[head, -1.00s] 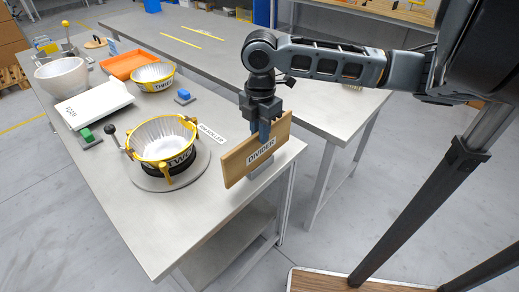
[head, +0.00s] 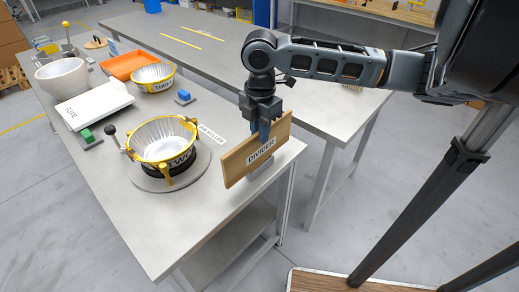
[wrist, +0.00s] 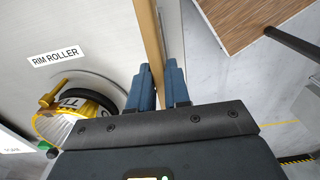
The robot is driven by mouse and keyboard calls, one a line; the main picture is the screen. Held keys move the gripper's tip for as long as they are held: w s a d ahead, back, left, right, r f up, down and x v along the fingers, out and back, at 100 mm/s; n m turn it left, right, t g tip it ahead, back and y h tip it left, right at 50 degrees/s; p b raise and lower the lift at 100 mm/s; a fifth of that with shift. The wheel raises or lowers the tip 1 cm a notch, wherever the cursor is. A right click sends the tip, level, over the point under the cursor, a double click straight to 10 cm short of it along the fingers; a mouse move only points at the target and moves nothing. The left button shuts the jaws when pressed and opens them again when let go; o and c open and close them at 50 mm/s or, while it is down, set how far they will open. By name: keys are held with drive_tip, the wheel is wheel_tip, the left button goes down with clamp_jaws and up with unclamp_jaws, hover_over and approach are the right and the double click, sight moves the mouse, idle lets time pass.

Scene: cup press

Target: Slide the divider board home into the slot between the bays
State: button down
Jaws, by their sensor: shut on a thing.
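The divider board (head: 238,164) is a wooden panel with a label reading DIVIDER. It stands on edge near the right front corner of the grey table (head: 165,232). My gripper (head: 264,138) is above it, pointing down, with its fingers shut on the board's upper edge. In the wrist view the board (wrist: 149,40) runs between the two blue fingers of my gripper (wrist: 160,88). A grey piece (head: 262,181) shows under the board's lower edge; the board hides most of it. I cannot make out a slot or bays.
Left of the board, a yellow-rimmed bowl (head: 163,140) sits on a round grey base (head: 140,178) beside a RIM ROLLER label (head: 211,134). Farther back are a white FOAM block (head: 95,104), an orange tray (head: 128,66) and another bowl (head: 153,77). The table front is clear.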

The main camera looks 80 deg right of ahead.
drive_tip(key=shift+r+p, duration=0.4)
drive_tip(key=shift+r, duration=0.2)
drive_tip(key=shift+r+p, duration=1.4)
drive_tip(key=shift+r, duration=0.4)
